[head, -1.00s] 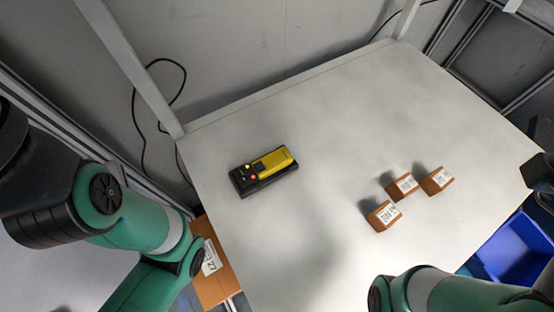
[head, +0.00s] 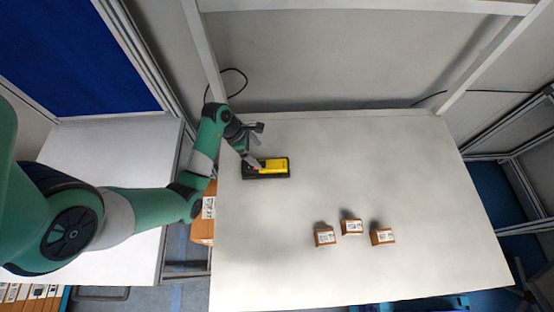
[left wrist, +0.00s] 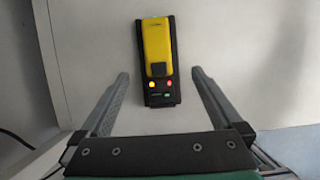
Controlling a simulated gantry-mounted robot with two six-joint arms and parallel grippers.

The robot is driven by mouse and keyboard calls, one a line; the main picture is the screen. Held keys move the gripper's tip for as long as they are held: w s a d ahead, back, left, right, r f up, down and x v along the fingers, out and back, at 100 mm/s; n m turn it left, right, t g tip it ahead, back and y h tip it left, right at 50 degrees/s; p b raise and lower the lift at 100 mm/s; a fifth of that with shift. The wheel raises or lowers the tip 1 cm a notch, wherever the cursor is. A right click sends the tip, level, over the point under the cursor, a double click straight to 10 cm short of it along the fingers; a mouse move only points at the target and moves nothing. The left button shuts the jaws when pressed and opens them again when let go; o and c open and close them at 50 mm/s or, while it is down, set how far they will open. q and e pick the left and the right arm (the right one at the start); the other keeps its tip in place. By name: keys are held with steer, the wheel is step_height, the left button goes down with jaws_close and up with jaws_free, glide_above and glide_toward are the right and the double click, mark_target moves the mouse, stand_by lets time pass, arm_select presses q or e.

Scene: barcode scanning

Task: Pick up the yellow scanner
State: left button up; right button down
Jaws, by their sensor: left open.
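The yellow scanner (head: 275,165) lies in its black holder (head: 266,176) on the white table, toward the table's left back. In the left wrist view the scanner (left wrist: 156,42) is upright in the picture, its black holder (left wrist: 158,98) showing red, yellow and green spots at the near end. My left gripper (head: 254,150) is over the left end of the holder. In the left wrist view its two fingers (left wrist: 158,75) are wide apart, one on each side of the holder, with nothing between them held. My right gripper does not show.
Three small brown boxes with white labels stand on the table: one on the left (head: 325,237), one in the middle (head: 351,227), one on the right (head: 382,236). A brown carton (head: 203,222) is beside the table's left edge.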

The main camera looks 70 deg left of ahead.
arm_select(q)
steer(key=b, duration=0.2)
glide_above(270, 164)
steer(key=s, duration=0.2)
steer(key=f, duration=0.5)
steer(key=shift+a+f, duration=0.35)
steer(key=shift+f, duration=0.05)
steer(key=b+x, duration=0.1)
steer(key=x, duration=0.4)
steer(key=shift+f, duration=0.1)
jaws_close()
